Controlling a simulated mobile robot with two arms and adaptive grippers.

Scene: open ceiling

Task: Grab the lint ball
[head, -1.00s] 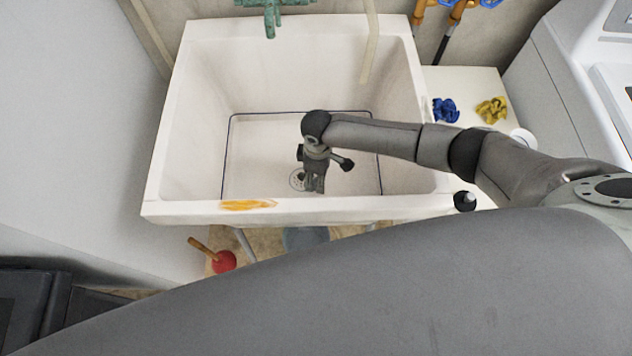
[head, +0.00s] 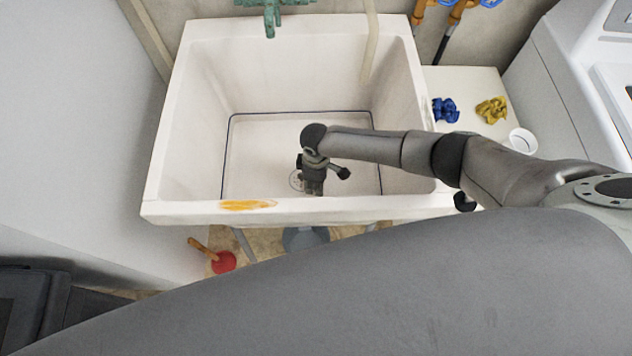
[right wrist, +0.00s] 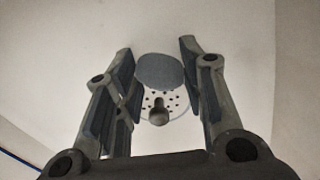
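A rounded grey-blue lump, which looks like the lint ball (right wrist: 160,71), shows in the right wrist view between my fingertips, just beyond the drain. In the head view I cannot make it out; my gripper seems to cover it. My right gripper (head: 313,188) points down inside the white sink, over the drain. In the right wrist view the gripper (right wrist: 160,75) is open, one finger on each side of the lump, with gaps on both sides. I cannot tell how far the lump is from the fingertips. My left gripper is not in view.
The sink (head: 155,170) has high walls around my gripper and an orange stain (head: 247,205) on its front rim. The perforated drain (right wrist: 177,103) has a central knob. Blue (head: 445,110) and yellow (head: 492,110) crumpled cloths lie right. A red plunger (head: 223,262) stands below.

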